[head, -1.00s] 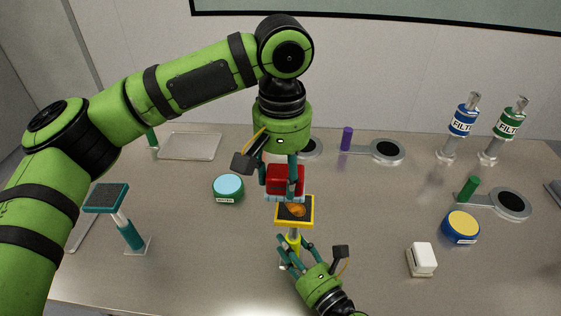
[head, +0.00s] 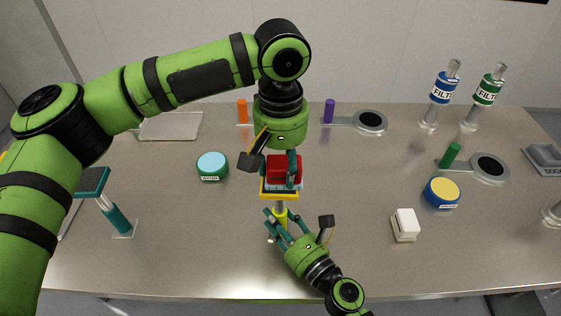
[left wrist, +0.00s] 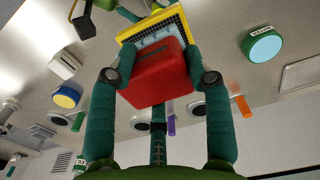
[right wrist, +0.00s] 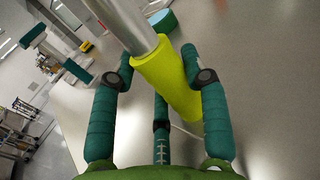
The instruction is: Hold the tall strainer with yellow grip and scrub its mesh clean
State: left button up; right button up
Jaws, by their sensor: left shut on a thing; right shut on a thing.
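The tall strainer stands upright near the middle of the table; its yellow-framed mesh head (head: 279,196) is mostly covered in the head view. The left wrist view shows part of the mesh and yellow frame (left wrist: 181,19). My left gripper (head: 284,163) is shut on a red scrubber (head: 281,176), also in the left wrist view (left wrist: 155,82). The scrubber's pale underside is on or just over the mesh; contact is hard to tell. My right gripper (head: 281,222) is shut on the yellow grip (right wrist: 165,76), below the metal shaft (right wrist: 125,22).
A teal strainer (head: 119,219) stands at left. A teal-topped round tub (head: 212,166) is behind left, a yellow-topped blue tub (head: 442,192) at right. A white block (head: 405,224) is front right.

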pick_arm(q)
jog(key=a, duration=0.3)
jog(key=shift+f, duration=0.1)
jog(key=shift+r, duration=0.2)
notch_tip(320, 180, up, 8)
dwell(0.4)
pick_arm(e)
jog(key=o, duration=1.3)
jog(key=shift+o, duration=0.2)
jog(key=v, duration=1.2)
